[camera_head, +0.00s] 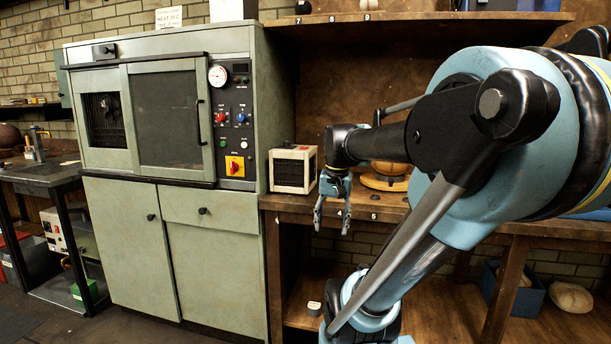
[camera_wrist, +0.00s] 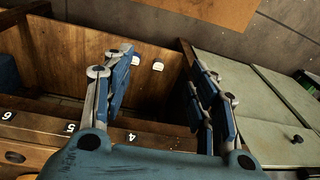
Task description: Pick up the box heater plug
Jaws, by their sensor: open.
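My gripper (camera_head: 332,217) is open and empty, pointing down in front of the bench edge near numbers 4 and 5. In the wrist view my gripper (camera_wrist: 155,50) has its two blue-and-grey fingers spread wide. Two small white plug-like pieces, one on the left (camera_wrist: 136,60) and one on the right (camera_wrist: 158,66), lie on the wooden lower shelf, seen between the fingers and well beyond them. A small pale piece (camera_head: 314,308) also shows on the lower shelf in the head view. I cannot tell which piece is the box heater plug.
A cream box heater (camera_head: 293,168) with a dark grille stands on the wooden bench (camera_head: 460,224). A large green oven cabinet (camera_head: 165,120) stands left of the bench. A round orange-brown object (camera_head: 388,180) sits behind my arm. A blue crate (camera_head: 513,290) lies below at right.

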